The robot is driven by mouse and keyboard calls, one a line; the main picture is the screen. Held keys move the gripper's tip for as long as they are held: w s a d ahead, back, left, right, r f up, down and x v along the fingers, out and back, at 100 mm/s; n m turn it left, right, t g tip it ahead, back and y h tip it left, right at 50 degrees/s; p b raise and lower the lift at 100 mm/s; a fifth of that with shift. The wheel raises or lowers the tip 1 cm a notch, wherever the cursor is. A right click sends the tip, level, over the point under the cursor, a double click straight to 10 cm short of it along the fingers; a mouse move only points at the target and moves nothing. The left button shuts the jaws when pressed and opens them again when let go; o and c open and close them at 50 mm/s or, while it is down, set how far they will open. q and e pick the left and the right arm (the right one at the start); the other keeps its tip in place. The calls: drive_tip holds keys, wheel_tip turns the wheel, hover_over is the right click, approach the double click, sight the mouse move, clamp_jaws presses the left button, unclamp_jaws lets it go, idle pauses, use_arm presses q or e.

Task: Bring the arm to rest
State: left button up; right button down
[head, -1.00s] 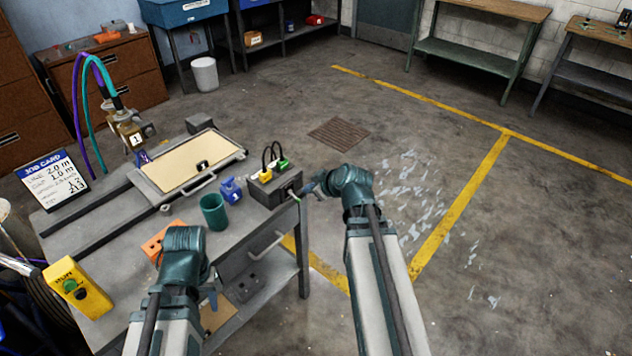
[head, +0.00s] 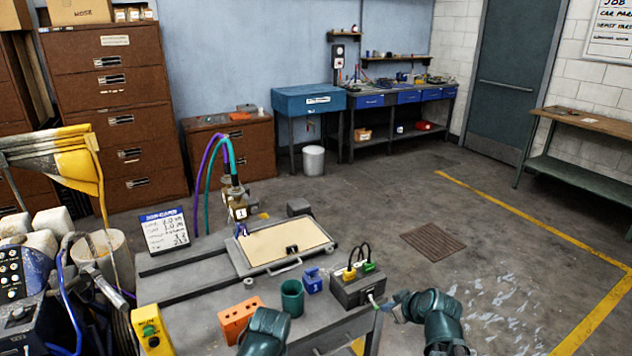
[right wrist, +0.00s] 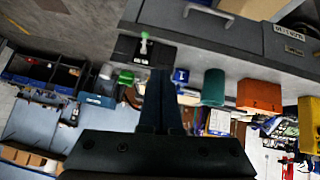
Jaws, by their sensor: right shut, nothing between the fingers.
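My right gripper (head: 384,304) reaches in from the right, beside the right end of the grey control box (head: 358,288) on the bench. A small green-tipped lever (head: 372,300) sticks out of that box end, close to the fingertips. In the right wrist view my right gripper (right wrist: 160,98) is shut with nothing between its fingers. The green-tipped lever (right wrist: 144,42) stands apart from the fingers there. Of my left arm, only a dark teal joint shows at the bottom of the head view; its gripper is hidden.
The bench holds an orange block (head: 238,318), a green cup (head: 292,298), a blue padlock-like item (head: 312,281), a tan-topped tray (head: 285,242), a job card (head: 164,230) and a yellow control box (head: 151,331). Open floor (head: 495,265) lies to the right.

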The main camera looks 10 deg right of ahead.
drive_tip(key=s+a+f+m+g+h, duration=0.1)
drive_tip(key=s+a+f+g, duration=0.2)
drive_tip(key=s+a, duration=0.5)
drive_tip(key=s+a+f+g+h, duration=0.2)
drive_tip(key=s+a+g, duration=0.4)
drive_tip(key=a, duration=0.5)
drive_tip(key=shift+s+a+f+m+h, duration=0.3)
drive_tip(key=shift+s+f+m, duration=0.15)
drive_tip(key=shift+s, duration=0.4)
